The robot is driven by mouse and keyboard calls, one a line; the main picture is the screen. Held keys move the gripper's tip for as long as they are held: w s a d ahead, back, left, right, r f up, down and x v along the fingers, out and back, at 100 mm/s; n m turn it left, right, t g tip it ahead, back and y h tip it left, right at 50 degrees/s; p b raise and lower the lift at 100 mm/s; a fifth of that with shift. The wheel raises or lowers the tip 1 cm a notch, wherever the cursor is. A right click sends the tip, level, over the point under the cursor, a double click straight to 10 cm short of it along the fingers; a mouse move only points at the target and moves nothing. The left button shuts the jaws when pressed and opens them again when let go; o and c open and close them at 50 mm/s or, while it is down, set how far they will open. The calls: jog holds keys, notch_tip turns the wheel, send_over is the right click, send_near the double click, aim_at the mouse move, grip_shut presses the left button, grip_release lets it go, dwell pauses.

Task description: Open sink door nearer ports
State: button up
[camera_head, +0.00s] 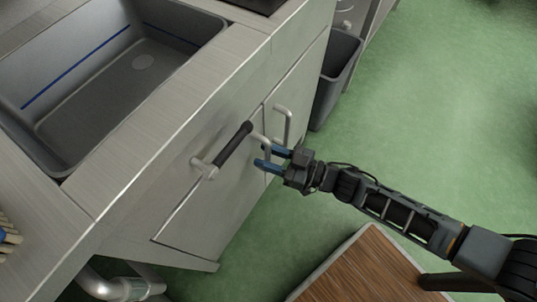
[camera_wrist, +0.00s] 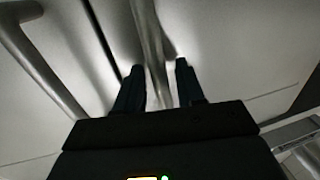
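The metal sink cabinet has two shut doors side by side, the left door (camera_head: 215,205) and the right door (camera_head: 300,95), with a seam between them. The left door's bar handle (camera_head: 265,147) is beside my gripper (camera_head: 273,157), which has blue fingertips. In the wrist view, a bar handle (camera_wrist: 152,45) passes between the two dark fingers of my gripper (camera_wrist: 158,72), with gaps on both sides. The other bar handle shows at left in the wrist view (camera_wrist: 42,68) and on the right door (camera_head: 283,123). I cannot identify any ports.
A black-gripped metal bar (camera_head: 233,146) juts from the cabinet front, left of my gripper. The sink basin (camera_head: 110,85) is above. A grey bin (camera_head: 335,78) stands past the right door. A wood-topped surface (camera_head: 365,270) lies below my arm. Green floor at right is open.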

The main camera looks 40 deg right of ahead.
grip_shut()
dwell(0.4)
